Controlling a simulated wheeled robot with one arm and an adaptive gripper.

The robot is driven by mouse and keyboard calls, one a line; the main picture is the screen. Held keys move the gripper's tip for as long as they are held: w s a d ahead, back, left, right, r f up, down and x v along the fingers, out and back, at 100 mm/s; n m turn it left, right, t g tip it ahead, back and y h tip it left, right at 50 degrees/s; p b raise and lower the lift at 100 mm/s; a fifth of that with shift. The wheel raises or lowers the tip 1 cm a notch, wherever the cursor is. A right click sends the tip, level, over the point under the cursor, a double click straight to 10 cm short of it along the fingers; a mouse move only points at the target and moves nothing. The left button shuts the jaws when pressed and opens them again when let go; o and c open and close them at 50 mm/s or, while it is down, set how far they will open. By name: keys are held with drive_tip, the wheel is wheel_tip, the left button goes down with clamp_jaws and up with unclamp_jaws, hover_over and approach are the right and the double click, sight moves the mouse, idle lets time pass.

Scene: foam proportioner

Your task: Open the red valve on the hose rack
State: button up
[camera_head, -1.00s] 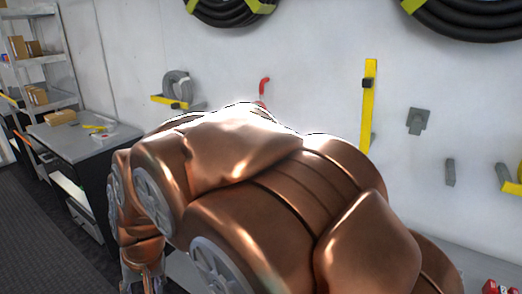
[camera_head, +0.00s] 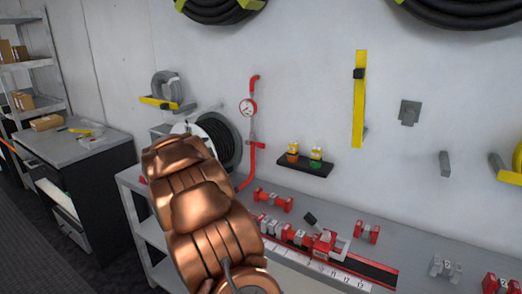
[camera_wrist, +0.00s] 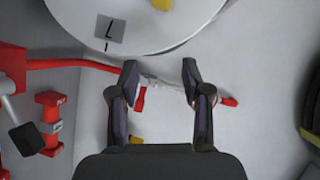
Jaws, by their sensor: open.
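The red valve lever (camera_head: 257,145) sits on a red wall pipe (camera_head: 241,181) beside the hose reel (camera_head: 229,136), below a round gauge (camera_head: 248,107). In the head view the lever points right. In the wrist view the red lever (camera_wrist: 140,98) shows between my fingers, close to the left one, and part of the pipe is hidden by that finger. My gripper (camera_wrist: 160,75) is open, with nothing held, its fingers spread around the pipe line in the picture. Whether they touch it I cannot tell. In the head view my arm hides the gripper.
The reel's white disc (camera_wrist: 150,25) fills the top of the wrist view, close to my fingertips. A bench (camera_head: 400,253) with red fittings (camera_head: 272,200) runs along the wall. A small black shelf (camera_head: 302,168) with bottles is right of the pipe.

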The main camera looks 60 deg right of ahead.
sight(260, 146)
drive_tip(key=s+d+f+m+g+h, duration=0.1)
drive_tip(key=s+d+m+g, duration=0.1)
drive_tip(key=d, duration=0.4)
drive_tip(key=s+d+f+m+g+h, duration=0.1)
drive_tip(key=s+d+m+g+h, duration=0.1)
drive_tip(key=s+d, duration=0.3)
drive_tip(key=s+d+f+m+g+h+p, duration=0.1)
drive_tip(key=s+d+m+g, duration=0.2)
drive_tip(key=d, duration=0.4)
drive_tip(key=shift+s+f+m, duration=0.2)
drive_tip(key=shift+f+m, duration=0.15)
drive_tip(key=shift+m, duration=0.35)
drive_tip(key=shift+w+d+f+p, duration=0.1)
drive_tip(key=shift+d+p, duration=0.35)
drive_tip(key=shift+d, duration=0.6)
clamp_jaws()
